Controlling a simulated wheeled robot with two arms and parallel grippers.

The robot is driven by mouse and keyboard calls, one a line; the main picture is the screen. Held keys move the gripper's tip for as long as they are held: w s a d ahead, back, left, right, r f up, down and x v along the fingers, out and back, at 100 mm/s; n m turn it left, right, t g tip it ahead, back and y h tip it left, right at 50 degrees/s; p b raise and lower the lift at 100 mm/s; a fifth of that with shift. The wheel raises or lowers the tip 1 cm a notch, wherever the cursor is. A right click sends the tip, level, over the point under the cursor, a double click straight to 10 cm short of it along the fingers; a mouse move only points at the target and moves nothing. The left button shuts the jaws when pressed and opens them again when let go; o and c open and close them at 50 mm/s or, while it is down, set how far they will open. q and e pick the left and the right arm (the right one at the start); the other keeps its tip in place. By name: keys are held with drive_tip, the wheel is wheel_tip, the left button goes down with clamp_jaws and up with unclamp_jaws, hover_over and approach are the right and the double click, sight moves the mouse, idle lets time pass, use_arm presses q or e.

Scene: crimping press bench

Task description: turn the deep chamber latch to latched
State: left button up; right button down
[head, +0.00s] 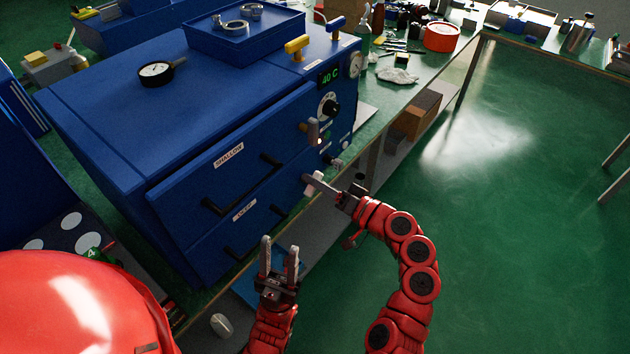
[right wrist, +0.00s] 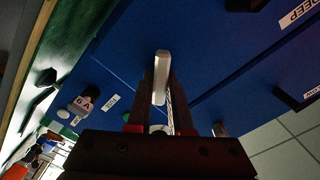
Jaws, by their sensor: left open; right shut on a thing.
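The blue chamber (head: 180,125) has two fronts, labelled SHALLOW (head: 229,155) and DEEP (head: 243,210). My right gripper (head: 320,186) is at the right end of the DEEP front. In the right wrist view the deep chamber latch (right wrist: 161,76) is a pale bar between my right fingers, which are shut on it. It lies nearly along the fingers in that view. My left gripper (head: 279,262) is open and empty, fingers up, in front of the lower front.
Black handles (head: 271,160) stick out from both fronts. A grey-brown latch (head: 312,130) sits higher at the SHALLOW front's right end, near a dial (head: 329,107) and a 40 C display (head: 329,76). The green floor (head: 530,200) at right is clear.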

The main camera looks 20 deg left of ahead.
drive_tip(key=m, duration=0.3)
drive_tip(key=shift+p, duration=0.35)
drive_tip(key=m+p, duration=0.1)
drive_tip(key=m, duration=0.2)
drive_tip(key=shift+w+m, duration=0.1)
drive_tip(key=shift+m, duration=0.3)
drive_tip(key=shift+f+m+p, duration=0.2)
drive_tip(key=shift+m+p, duration=0.2)
drive_tip(key=shift+m, duration=0.3)
drive_tip(key=c, duration=0.8)
unclamp_jaws()
